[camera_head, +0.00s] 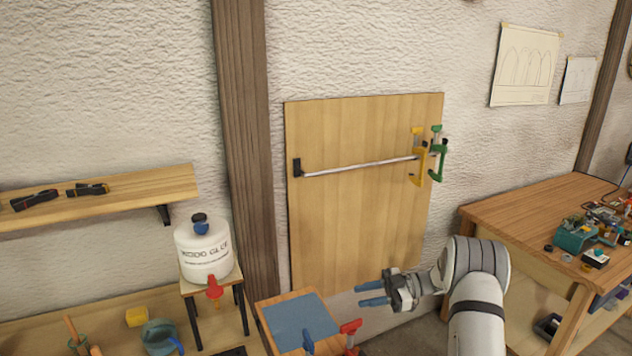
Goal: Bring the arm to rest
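My gripper (371,294) is at the lower middle of the head view, at the end of my white and grey arm. Its two blue fingertips point left and stand apart, with nothing visible between them. It is in front of the lower part of a wooden wall board (345,230), to the right of and above a small table with a blue-grey top (300,318). I cannot tell its exact distance from the board.
A metal rail (355,168) on the board carries a yellow clamp (416,160) and a green clamp (438,155). A red clamp (351,328) and a blue one (308,342) are at the small table. A glue jug (205,255) stands left; a cluttered workbench (525,220) stands right.

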